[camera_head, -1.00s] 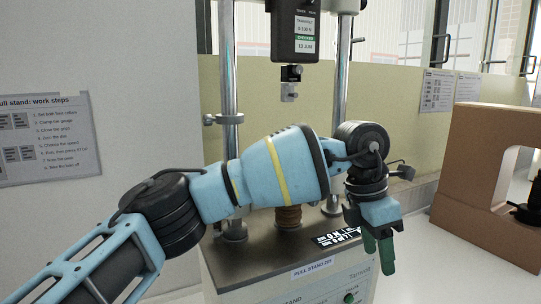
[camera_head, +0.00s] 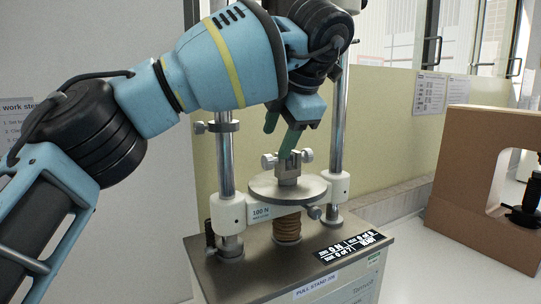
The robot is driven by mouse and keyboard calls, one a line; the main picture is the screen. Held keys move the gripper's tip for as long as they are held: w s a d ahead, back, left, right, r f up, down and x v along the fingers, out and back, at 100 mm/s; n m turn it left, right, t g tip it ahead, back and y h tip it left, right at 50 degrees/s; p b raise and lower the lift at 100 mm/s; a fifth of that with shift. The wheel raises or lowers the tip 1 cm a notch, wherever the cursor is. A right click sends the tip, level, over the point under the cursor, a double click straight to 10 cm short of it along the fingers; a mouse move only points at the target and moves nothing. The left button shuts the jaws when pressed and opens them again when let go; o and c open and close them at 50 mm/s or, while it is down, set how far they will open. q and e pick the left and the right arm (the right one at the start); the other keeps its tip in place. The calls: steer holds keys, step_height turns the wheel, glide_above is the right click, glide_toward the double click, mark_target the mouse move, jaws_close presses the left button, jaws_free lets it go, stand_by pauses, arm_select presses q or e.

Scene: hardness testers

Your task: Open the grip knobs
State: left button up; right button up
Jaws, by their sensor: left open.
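The pull stand's lower grip (camera_head: 288,172) is a small metal clamp standing on a round plate (camera_head: 289,188). It has a knob on each side, a left grip knob (camera_head: 268,161) and a right grip knob (camera_head: 307,156). My left gripper (camera_head: 277,142) has two green fingers, open and pointing down, just above the lower grip. One fingertip overlaps the top of the grip in the picture; I cannot tell whether it touches. The upper grip and the gauge are hidden behind my left arm. My right gripper is out of view.
Two metal columns rise beside the grip, with a collar knob (camera_head: 218,127) on the left one. The stand's base (camera_head: 290,266) bears a small display (camera_head: 352,244). A brown arch-shaped block (camera_head: 470,190) stands at the right, with a black object in its opening.

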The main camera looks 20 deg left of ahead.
mark_target(272, 161)
arm_select(q)
steer(key=shift+x, duration=3.05)
steer(key=c, duration=1)
steer(key=t+y, duration=0.2)
steer(key=shift+s+d+f+y, duration=0.2)
steer(key=shift+y, duration=0.1)
steer(key=shift+d+f+t+y, duration=0.15)
steer(key=shift+f+t+y, duration=0.05)
steer(key=shift+t+y, duration=1.05)
